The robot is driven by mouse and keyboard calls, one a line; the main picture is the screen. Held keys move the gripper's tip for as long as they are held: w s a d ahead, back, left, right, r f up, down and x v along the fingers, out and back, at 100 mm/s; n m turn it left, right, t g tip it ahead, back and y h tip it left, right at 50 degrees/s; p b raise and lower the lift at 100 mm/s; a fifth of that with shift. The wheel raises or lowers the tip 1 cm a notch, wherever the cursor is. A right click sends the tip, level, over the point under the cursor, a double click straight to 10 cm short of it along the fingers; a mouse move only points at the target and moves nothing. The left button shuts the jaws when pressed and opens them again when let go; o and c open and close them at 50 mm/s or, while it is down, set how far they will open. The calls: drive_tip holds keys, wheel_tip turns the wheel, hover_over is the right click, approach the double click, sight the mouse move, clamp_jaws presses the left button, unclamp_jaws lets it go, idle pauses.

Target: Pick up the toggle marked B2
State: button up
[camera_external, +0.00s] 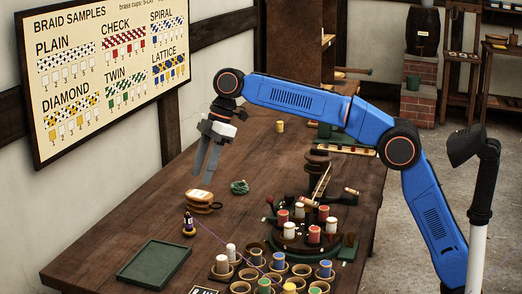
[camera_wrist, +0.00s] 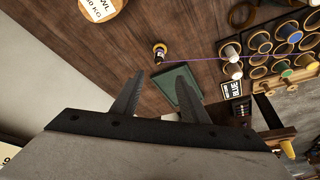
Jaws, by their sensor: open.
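No marking B2 is readable in either view, so I cannot tell which piece is the toggle. A small dark upright piece with a pale band on a yellowish round base (camera_external: 188,226) stands on the table, with a purple thread running from it. It also shows in the wrist view (camera_wrist: 159,51). My gripper (camera_external: 204,174) is open and empty, pointing down above the table's left side, behind and above that piece. In the wrist view its two dark fingers (camera_wrist: 161,73) stand well apart with nothing between them.
A green tray (camera_external: 153,266) lies at the table's front left. Cups with coloured spools (camera_external: 264,285) and a round dark stand of spools (camera_external: 315,236) fill the front right. A round labelled weight (camera_external: 199,197) and green twine (camera_external: 239,187) lie mid-table. The far left tabletop is clear.

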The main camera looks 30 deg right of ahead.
sight(188, 214)
drive_tip(key=x, duration=1.5)
drive_tip(key=shift+w, duration=0.25)
drive_tip(key=shift+r, duration=0.1)
clamp_jaws()
